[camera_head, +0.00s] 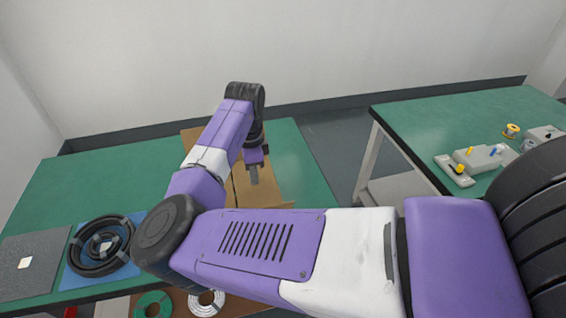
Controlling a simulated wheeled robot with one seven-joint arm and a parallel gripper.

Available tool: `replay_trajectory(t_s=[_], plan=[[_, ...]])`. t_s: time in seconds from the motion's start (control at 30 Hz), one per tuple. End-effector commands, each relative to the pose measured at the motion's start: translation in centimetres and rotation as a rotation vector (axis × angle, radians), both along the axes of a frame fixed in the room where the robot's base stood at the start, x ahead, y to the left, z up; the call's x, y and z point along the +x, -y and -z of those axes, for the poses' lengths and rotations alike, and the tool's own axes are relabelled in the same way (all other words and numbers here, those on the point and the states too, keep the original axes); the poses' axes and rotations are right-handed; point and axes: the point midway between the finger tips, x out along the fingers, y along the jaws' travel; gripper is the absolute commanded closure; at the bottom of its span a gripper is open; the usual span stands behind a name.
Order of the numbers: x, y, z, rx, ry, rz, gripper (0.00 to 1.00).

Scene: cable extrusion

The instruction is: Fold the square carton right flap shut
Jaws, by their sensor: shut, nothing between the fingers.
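The square carton (243,193) is brown cardboard and stands on the left green table. My arm crosses in front of it and hides much of it, including its near side. One brown panel (190,137) shows at its upper left, behind my arm. Another brown surface (268,184) shows at its right side. I cannot tell exactly how far the right flap is folded. My gripper (254,180) points down over the carton's right part. It is shut and empty. I cannot tell whether its tip touches the cardboard.
On the left table (60,190), a black cable coil (84,238) lies on a blue mat beside a grey mat (30,262). Green and white coils sit below the front edge. A gap separates the tables.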

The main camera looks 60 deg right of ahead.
Motion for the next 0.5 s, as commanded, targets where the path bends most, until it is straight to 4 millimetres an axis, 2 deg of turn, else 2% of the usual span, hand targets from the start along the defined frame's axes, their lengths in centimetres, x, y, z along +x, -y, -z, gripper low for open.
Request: replay_trajectory(t_s=[0.03,0.5], plan=[[0.0,0.0,-1.4,-0.001,-0.001,0.001,1.00],[0.0,0.1,-7.3,-0.002,0.001,0.000,1.00]])
